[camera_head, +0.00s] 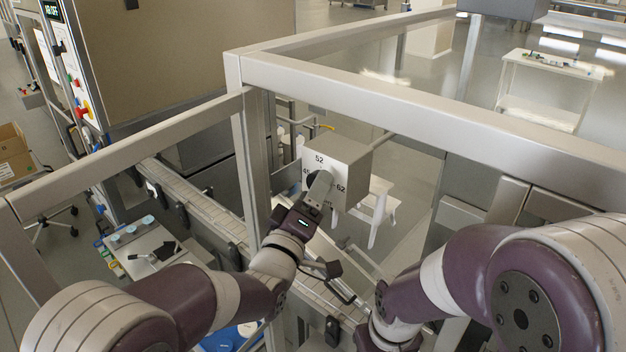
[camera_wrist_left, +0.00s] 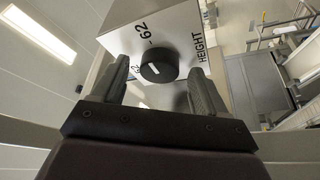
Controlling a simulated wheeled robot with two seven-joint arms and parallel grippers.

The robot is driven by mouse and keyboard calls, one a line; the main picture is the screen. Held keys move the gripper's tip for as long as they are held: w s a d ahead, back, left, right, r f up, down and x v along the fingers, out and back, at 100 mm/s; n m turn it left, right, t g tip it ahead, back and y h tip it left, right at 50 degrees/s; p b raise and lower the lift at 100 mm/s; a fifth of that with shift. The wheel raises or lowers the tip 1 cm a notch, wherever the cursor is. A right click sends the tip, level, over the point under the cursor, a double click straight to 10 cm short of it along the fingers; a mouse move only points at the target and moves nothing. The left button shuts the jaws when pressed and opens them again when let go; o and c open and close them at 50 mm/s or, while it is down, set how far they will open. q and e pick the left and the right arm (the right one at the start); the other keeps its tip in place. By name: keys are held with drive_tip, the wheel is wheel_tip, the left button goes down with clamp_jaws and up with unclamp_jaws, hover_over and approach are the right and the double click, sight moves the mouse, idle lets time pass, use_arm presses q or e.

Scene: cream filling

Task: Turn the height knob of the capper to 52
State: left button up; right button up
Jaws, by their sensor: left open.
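The capper's height knob (camera_wrist_left: 158,66) is round and black, on the face of a grey metal box (camera_head: 343,160). In the left wrist view a short white mark shows on the knob, left of its middle; it seems to lie toward the 52 label, but I cannot tell its exact angle. In the head view 52 is printed at the top of the face and 62 at the right. My left gripper (camera_wrist_left: 160,88) is open, one finger on each side of the knob, with gaps visible. My right gripper is out of view.
Thick metal frame bars (camera_head: 350,92) stand around and in front of the box. A conveyor (camera_head: 205,200) runs below it. A white stool (camera_head: 376,205) stands behind. A small table with cups (camera_head: 145,250) is at lower left.

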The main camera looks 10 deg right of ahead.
use_arm(q)
drive_tip(key=shift+w+d+r, duration=0.1)
drive_tip(key=shift+w, duration=0.05)
drive_tip(key=c, duration=1.1)
